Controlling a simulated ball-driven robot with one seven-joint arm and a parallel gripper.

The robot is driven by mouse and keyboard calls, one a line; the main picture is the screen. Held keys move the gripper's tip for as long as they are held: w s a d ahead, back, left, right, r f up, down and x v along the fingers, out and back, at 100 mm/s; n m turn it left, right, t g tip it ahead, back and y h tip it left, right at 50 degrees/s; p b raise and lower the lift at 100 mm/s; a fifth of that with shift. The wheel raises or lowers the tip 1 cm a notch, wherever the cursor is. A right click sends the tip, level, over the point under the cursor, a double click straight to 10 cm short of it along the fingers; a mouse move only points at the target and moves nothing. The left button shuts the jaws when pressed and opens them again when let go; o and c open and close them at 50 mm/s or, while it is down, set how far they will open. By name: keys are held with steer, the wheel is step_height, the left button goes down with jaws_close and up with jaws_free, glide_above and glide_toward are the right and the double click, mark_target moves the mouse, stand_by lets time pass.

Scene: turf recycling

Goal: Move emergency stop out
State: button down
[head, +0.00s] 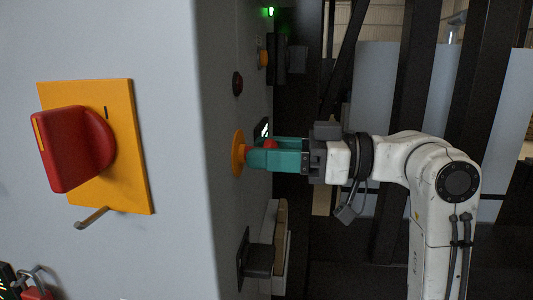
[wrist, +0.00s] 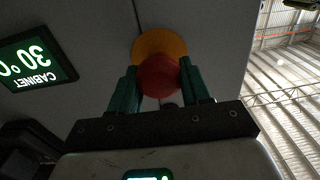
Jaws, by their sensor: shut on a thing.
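The emergency stop is a red button (wrist: 159,76) on a round yellow base (wrist: 158,44), fixed to the side face of a grey cabinet. In the head view the red button (head: 270,145) shows only in part, behind the green fingers, and the yellow base (head: 238,153) is seen edge-on. My gripper (head: 256,153) reaches in from the right, level with the button. In the wrist view my gripper (wrist: 160,82) has one green finger on each side of the button and is shut on it. How far the button is pressed in cannot be told.
A big red switch (head: 75,147) on a yellow plate is on the cabinet's front face. A lit cabinet display (wrist: 34,62) is beside the button. A dark round knob (head: 238,83) is above it, and a box-like fitting (head: 257,258) juts out below.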

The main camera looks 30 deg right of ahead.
steer(key=c, duration=0.5)
jaws_free()
steer(key=shift+s+d, duration=0.1)
steer(key=shift+c, duration=0.2)
steer(key=b+v, duration=0.2)
steer(key=v, duration=0.9)
steer(key=shift+b, duration=0.35)
